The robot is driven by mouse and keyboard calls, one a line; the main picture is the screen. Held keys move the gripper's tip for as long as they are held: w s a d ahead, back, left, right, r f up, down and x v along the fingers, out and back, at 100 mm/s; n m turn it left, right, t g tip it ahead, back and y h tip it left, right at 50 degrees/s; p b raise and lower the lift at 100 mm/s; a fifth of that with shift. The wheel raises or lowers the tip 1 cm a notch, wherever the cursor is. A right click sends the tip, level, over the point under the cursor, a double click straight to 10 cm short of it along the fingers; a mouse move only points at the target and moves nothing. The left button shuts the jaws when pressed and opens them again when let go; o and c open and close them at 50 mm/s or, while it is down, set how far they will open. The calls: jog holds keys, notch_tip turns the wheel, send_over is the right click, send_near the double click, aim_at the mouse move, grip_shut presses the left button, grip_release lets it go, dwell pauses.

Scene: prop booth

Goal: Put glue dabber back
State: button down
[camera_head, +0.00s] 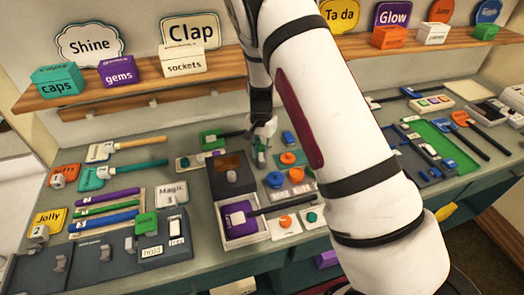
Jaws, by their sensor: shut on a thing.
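My gripper (262,150) points down over the middle of the counter, just right of a brown-topped dark box. It is shut on a slim, greenish thing, most likely the glue dabber, which is mostly hidden by the fingers. I cannot tell whether its lower end touches the counter. A green block with a dark handle (212,140) lies just left of the gripper. A purple block with a dark handle (238,217) lies in a white tray (243,240) nearer the front.
My arm hides part of the counter's right-centre. Orange knobs (288,157) sit right of the gripper. Coloured brushes and rods (107,210) lie at left. A wooden shelf (130,90) with labelled boxes runs behind. A green tray (445,145) lies at right.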

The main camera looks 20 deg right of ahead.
jog(key=shift+f, duration=0.2)
jog(key=shift+f, duration=0.2)
jog(key=c, duration=1.5)
grip_release()
jog(key=shift+o, duration=0.2)
jog(key=shift+r, duration=0.1)
